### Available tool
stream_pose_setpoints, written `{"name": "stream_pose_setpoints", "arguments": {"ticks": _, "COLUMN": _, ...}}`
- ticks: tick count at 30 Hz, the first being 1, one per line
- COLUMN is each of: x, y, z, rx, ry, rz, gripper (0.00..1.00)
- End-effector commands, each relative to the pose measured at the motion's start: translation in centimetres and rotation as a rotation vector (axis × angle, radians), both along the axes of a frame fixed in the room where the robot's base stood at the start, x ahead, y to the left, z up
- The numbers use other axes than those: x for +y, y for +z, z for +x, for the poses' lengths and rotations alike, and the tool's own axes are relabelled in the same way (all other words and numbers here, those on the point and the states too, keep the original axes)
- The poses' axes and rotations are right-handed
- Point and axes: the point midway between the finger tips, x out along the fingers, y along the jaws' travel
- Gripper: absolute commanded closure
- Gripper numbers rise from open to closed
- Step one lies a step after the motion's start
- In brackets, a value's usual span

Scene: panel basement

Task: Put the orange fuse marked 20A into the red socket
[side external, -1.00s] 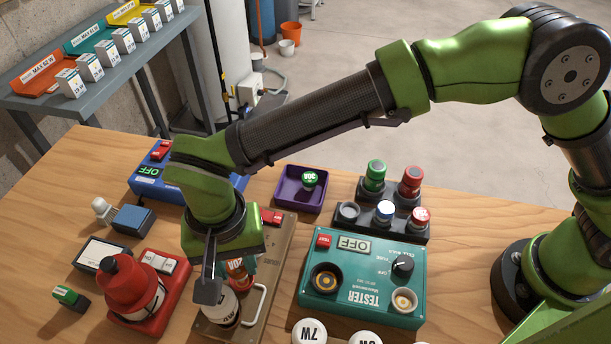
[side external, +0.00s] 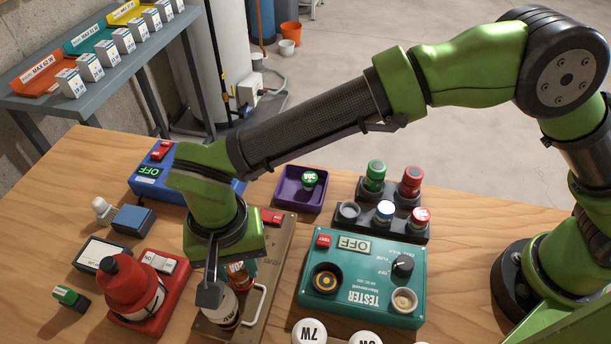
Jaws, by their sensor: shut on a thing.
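My gripper (side external: 223,294) points down over the brown board (side external: 281,262) at the front middle of the table, with one grey finger in plain view on its near left side. The orange fuse (side external: 238,270) shows beside that finger, below the green wrist, and appears held in the jaws. Its pale marking is only partly legible. The other finger is mostly hidden. A white rounded body (side external: 226,310) with dark lettering stands at the fingertips, and I cannot tell whether it touches them. I cannot make out the red socket; my gripper and wrist cover part of the board.
A wire handle (side external: 261,303) stands on the board's right. The teal tester (side external: 378,265) lies right of it, and a red bottle-shaped thing (side external: 127,284) stands left. Behind are a purple tray (side external: 289,200) holding a green fuse, a dark fuse rack (side external: 376,230) and a blue box (side external: 147,190).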

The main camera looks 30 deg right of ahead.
Motion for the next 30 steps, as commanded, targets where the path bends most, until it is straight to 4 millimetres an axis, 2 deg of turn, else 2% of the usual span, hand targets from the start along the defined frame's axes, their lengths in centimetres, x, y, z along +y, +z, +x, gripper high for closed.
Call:
{"name": "stream_pose_setpoints", "arguments": {"ticks": 17, "x": -0.01, "y": -0.04, "z": 0.00, "rx": 0.000, "ry": 0.000, "rz": 0.000, "gripper": 0.95}}
{"name": "stream_pose_setpoints", "arguments": {"ticks": 30, "x": 0.00, "y": -0.87, "z": 0.00, "rx": 0.000, "ry": 0.000, "rz": -0.001, "gripper": 0.95}}
